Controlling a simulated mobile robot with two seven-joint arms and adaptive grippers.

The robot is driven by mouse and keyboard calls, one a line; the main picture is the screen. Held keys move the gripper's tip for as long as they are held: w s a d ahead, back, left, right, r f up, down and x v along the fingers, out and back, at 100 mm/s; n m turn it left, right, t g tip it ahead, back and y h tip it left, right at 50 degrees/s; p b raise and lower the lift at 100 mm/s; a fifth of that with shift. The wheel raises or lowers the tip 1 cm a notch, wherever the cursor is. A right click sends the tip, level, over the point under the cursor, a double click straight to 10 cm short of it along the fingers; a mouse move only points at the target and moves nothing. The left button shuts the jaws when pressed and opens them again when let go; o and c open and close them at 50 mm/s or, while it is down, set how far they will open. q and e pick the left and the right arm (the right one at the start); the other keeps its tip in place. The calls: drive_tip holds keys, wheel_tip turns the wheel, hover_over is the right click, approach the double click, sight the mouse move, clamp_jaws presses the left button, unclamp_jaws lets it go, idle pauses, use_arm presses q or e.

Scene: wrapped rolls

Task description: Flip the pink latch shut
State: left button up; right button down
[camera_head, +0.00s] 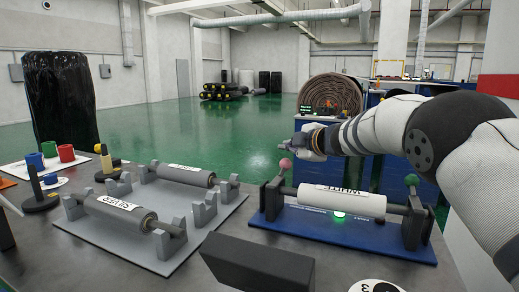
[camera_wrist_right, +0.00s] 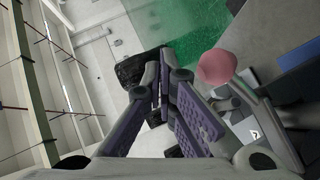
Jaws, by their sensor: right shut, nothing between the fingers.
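The pink latch (camera_head: 285,163) is a lever with a round pink knob at the left bracket of a blue stand (camera_head: 300,224). Its knob sticks up above the bracket. A white labelled roll (camera_head: 340,200) lies across the stand. My right gripper (camera_head: 287,146) is shut and empty, just above and behind the pink knob in the head view. In the right wrist view the pink knob (camera_wrist_right: 216,66) is to the right of the closed fingers (camera_wrist_right: 164,82), and a gap shows between them. My left gripper is not in view.
A green-knobbed latch (camera_head: 411,180) stands at the stand's right bracket, and a green light (camera_head: 339,214) glows under the roll. A grey rack (camera_head: 150,258) with two grey rolls is at left. A dark block (camera_head: 258,264) lies in front.

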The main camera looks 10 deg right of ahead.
drive_tip(key=shift+s+f, duration=0.2)
drive_tip(key=shift+w+f, duration=0.2)
drive_tip(key=shift+w, duration=0.05)
drive_tip(key=shift+r, duration=0.1)
drive_tip(key=shift+s+d+r, duration=0.1)
drive_tip(key=shift+s+d+r, duration=0.1)
drive_tip(key=shift+s, duration=0.25)
drive_tip(key=v, duration=1.1)
